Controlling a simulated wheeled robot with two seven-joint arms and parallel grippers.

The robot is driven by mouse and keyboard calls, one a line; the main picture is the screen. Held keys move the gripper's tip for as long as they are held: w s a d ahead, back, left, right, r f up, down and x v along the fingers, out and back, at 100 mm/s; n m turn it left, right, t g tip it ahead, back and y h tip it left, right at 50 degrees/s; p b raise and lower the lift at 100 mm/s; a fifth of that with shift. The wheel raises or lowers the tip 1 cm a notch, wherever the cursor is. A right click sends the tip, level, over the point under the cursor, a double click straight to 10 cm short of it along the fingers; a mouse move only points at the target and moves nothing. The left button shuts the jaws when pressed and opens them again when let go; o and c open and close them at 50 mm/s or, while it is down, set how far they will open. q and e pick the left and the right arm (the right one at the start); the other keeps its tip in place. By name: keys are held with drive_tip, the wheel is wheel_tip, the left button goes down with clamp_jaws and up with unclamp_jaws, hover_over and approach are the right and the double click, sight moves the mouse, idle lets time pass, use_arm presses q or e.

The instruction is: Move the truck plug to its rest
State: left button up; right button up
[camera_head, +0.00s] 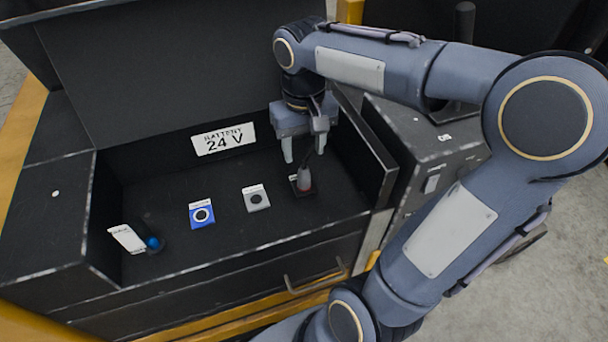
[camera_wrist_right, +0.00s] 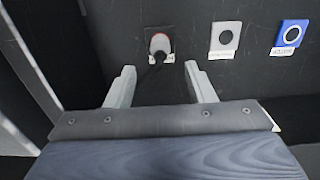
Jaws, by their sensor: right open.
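A grey-and-red plug (camera_head: 304,179), which looks like the truck plug, stands on a dark plate at the right of the open battery box. In the wrist view the plug (camera_wrist_right: 160,43) shows beyond my fingertips, with a dark cable running from it toward me. My right gripper (camera_head: 304,155) points down, open and empty, just above and behind the plug; its fingers (camera_wrist_right: 160,69) are apart and do not touch it. A grey plate with a dark round centre (camera_head: 256,198) and a blue plate with a ringed centre (camera_head: 202,214) lie to the left. Their labels are unreadable, so I cannot tell which is the rest.
A blue-ended dark piece (camera_head: 153,243) sits by a white tag (camera_head: 127,238) at the box's left. A "BATTERY 24 V" label (camera_head: 223,139) is on the back wall under the raised lid (camera_head: 165,65). Box walls (camera_head: 370,150) stand close to my right gripper. The middle floor is mostly clear.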

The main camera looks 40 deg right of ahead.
sight(304, 168)
wheel_tip(304, 168, down, 9)
drive_tip(key=b, duration=0.7)
idle(1.3)
clamp_jaws()
idle(0.4)
drive_tip(key=shift+r, duration=0.15)
drive_tip(key=shift+r+p, duration=2.8)
drive_tip(key=shift+r, duration=0.1)
